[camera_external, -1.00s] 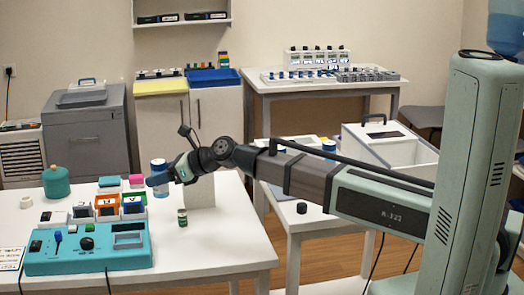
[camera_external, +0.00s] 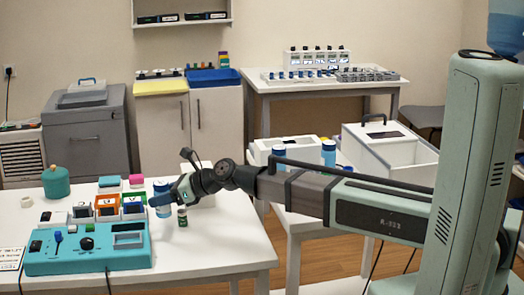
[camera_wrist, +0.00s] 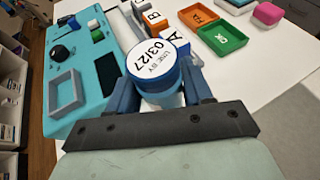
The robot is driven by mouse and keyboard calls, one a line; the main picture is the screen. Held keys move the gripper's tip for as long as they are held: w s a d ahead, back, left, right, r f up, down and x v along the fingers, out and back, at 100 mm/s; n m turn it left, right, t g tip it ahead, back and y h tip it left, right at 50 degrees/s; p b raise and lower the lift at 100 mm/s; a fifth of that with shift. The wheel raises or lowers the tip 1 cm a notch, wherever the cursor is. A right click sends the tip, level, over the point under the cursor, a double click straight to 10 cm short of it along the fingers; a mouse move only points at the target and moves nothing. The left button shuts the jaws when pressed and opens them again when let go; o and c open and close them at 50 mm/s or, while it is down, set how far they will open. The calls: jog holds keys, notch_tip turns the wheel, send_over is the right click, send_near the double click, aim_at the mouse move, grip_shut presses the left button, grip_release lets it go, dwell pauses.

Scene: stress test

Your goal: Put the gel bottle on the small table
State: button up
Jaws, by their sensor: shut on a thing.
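My gripper (camera_external: 164,197) is shut on a bottle with a blue body and a round lid (camera_wrist: 160,57) marked "USE BY 03/27". It looks like the gel bottle (camera_external: 162,186), though its name is not readable. In the wrist view the fingers stand on both sides of it, below the lid.
The teal device (camera_external: 90,248) and several lettered boxes (camera_external: 107,206) lie to the left.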

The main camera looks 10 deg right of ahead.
aim_at(163, 208)
jog(key=shift+f, duration=1.8)
jog(key=shift+f, duration=0.1)
jog(key=o, duration=1.2)
jog(key=v, duration=1.2)
jog(key=shift+s, duration=0.1)
